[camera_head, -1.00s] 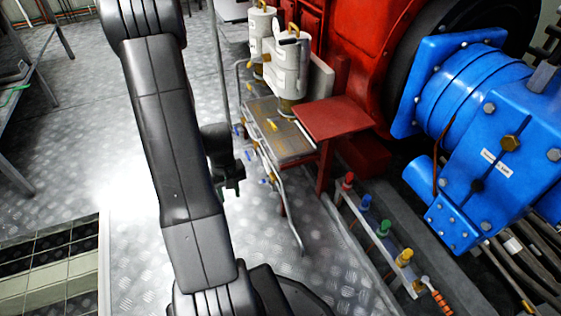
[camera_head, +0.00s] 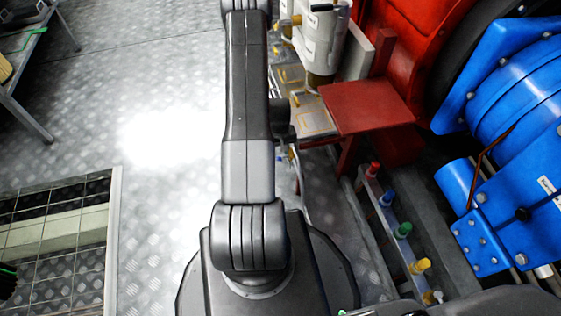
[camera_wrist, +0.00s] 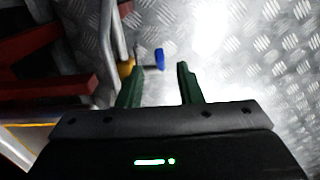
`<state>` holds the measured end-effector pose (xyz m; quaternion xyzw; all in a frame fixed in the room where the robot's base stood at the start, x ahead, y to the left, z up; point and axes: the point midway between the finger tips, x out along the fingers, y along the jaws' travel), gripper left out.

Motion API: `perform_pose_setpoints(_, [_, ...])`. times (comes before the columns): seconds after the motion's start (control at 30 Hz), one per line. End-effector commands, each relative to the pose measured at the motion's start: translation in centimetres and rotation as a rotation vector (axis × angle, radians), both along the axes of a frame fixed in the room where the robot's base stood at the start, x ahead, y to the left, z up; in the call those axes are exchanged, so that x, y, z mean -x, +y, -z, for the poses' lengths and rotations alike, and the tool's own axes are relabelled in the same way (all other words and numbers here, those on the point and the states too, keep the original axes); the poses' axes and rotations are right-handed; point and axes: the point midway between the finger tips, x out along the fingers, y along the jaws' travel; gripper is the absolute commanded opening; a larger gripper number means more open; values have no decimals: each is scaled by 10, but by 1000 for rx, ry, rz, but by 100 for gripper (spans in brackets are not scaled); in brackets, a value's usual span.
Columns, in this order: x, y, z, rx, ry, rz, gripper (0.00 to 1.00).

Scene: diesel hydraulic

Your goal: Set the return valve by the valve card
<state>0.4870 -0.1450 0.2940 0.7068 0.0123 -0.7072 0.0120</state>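In the wrist view my gripper (camera_wrist: 160,80) is open, with its two green fingers apart and nothing between them. A small valve with a yellow body (camera_wrist: 126,68) and a blue handle (camera_wrist: 159,58) lies just beyond the fingertips, beside a grey pipe. The blue handle shows between the two fingers in the picture, but I cannot tell its distance from them. No label marks it as the return valve. In the head view my arm hides the gripper and most of the valves. No readable valve card shows in either view.
White filter canisters (camera_head: 321,40) stand behind a red shelf (camera_head: 367,106) beside the red engine. A floor rail carries red, blue, green (camera_head: 403,230) and yellow caps. Blue machinery (camera_head: 520,110) fills the right. Open plate floor (camera_head: 160,85) and a framed grid (camera_head: 60,235) lie left.

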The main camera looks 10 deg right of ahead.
Motion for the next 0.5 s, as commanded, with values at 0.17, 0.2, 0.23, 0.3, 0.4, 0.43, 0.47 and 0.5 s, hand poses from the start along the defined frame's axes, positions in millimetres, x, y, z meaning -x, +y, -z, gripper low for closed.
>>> perform_pose_setpoints(0.17, [0, 0, 40, 0, 1, 0, 33])
perform_pose_setpoints(0.2, [1, 0, 47, -1, 1, 0, 33])
perform_pose_setpoints(0.23, [1, 0, 51, -1, 1, 0, 33])
perform_pose_setpoints(0.3, [0, 0, 59, 0, 0, 0, 33])
perform_pose_setpoints(0.4, [0, 0, 67, 0, 0, 0, 33])
perform_pose_setpoints(0.43, [0, 0, 69, 0, 0, 0, 33])
perform_pose_setpoints(0.47, [0, 0, 70, 0, -1, 0, 33])
perform_pose_setpoints(0.5, [0, 0, 71, 0, -1, 0, 33])
